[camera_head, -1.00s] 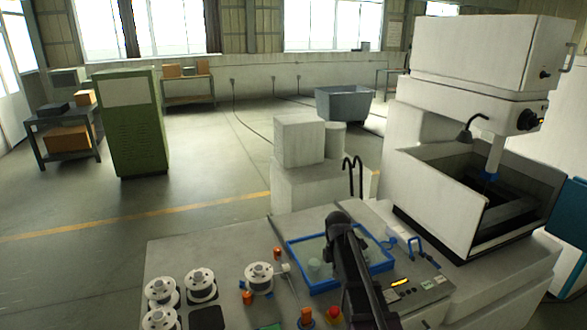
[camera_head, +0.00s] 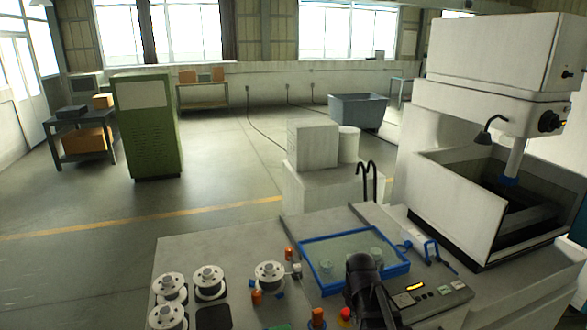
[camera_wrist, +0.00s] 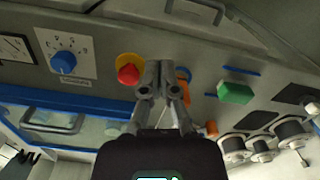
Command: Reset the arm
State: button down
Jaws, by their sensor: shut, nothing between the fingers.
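My arm (camera_head: 366,278) stands dark at the bottom of the head view, in front of the blue-framed tray (camera_head: 318,235). Its fingers cannot be made out there. In the wrist view my gripper (camera_wrist: 160,76) is shut and empty, with its fingertips together. The tips appear over the grey control panel front, just right of a red button (camera_wrist: 130,74) on a yellow base. An orange item (camera_wrist: 183,74) shows partly behind the fingers. I cannot tell the gap between tips and panel.
White spools (camera_head: 209,280) stand at the bench's left. A blue knob (camera_wrist: 63,62) and a green block (camera_wrist: 235,93) flank the gripper. The large white machine (camera_head: 490,110) with its open tank stands right. Open floor (camera_head: 230,165) lies behind the bench at left.

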jog(key=s+f+m+b, duration=0.2)
jog(key=s+m, duration=0.3)
jog(key=m, duration=0.1)
jog(key=shift+s+f+m, duration=0.25)
jog(key=shift+s+m, duration=0.1)
jog(key=shift+m, duration=0.05)
dwell(0.9)
